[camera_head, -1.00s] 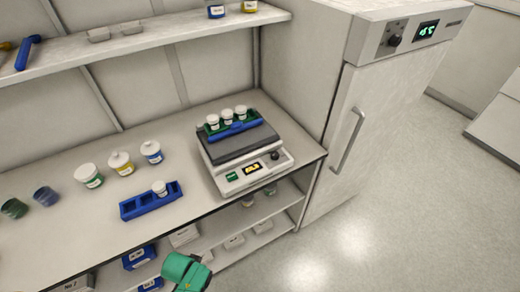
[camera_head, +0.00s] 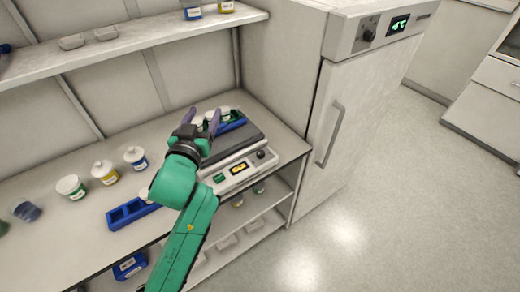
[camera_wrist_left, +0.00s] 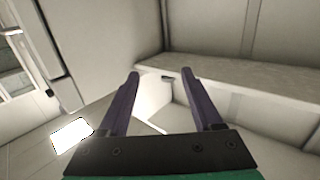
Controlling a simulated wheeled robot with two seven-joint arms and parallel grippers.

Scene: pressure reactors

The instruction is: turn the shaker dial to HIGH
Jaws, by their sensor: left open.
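The shaker (camera_head: 233,170) stands at the right end of the bench. Its front panel has a black round dial (camera_head: 261,154) on the right, a lit yellow display (camera_head: 239,169) and a green patch to the left. The dial's markings are too small to read. My left gripper (camera_head: 203,117) is open and empty, its fingers pointing up over the left part of the shaker, apart from the dial and to its left. The left wrist view shows the spread fingers (camera_wrist_left: 160,74) with nothing between them; the dial is not seen there. My right gripper is not in view.
A blue rack with white-capped vials (camera_head: 232,121) sits on the shaker, partly hidden by my gripper. A blue rack (camera_head: 130,213) and several jars (camera_head: 105,172) stand left. A cabinet (camera_head: 350,110) with a handle rises right of the bench. A shelf (camera_head: 130,43) hangs above.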

